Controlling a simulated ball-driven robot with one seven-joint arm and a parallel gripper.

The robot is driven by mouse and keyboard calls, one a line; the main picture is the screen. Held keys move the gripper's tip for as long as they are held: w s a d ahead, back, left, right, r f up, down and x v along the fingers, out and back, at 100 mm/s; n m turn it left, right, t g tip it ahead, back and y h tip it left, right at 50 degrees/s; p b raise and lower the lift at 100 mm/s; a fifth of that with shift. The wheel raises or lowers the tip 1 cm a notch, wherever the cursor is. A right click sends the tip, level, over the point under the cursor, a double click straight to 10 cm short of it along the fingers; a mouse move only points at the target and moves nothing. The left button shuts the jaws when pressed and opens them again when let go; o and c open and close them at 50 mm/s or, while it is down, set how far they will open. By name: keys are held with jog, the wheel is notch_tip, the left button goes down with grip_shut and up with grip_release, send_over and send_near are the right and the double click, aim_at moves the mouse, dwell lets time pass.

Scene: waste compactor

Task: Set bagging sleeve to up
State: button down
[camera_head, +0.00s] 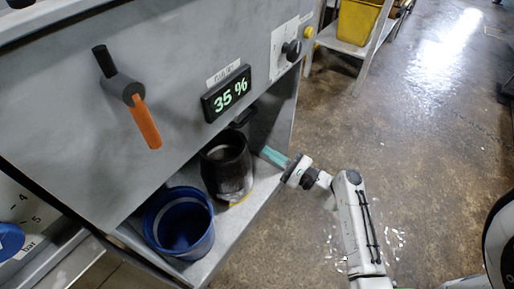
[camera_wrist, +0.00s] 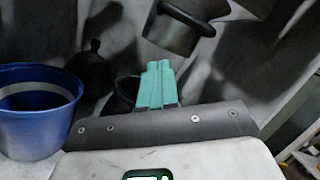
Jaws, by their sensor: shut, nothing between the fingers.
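My gripper (camera_head: 273,156) has teal fingers, closed together with nothing between them. In the head view it reaches into the right end of the open bay under the machine panel.
A blue bucket (camera_head: 180,222) stands left of the black container; it also shows in the wrist view (camera_wrist: 36,110). Open floor lies to the right.

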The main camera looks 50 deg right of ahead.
notch_tip(320, 180, down, 5)
jog(key=s+d+m+t+h+b, duration=0.15)
jog(key=m+t+b, duration=0.25)
jog(key=m+b, duration=0.5)
jog(key=w+r+n+b, duration=0.1)
jog(key=w+r+b, duration=0.1)
jog(key=w+r, duration=0.6)
jog(key=shift+w+a+r, duration=0.15)
jog(key=shift+w+r, duration=0.15)
jog(key=shift+r, duration=0.3)
jog(key=shift+r, duration=0.1)
notch_tip(320, 180, up, 6)
jog(key=p, duration=0.5)
jog(key=shift+f, duration=0.25)
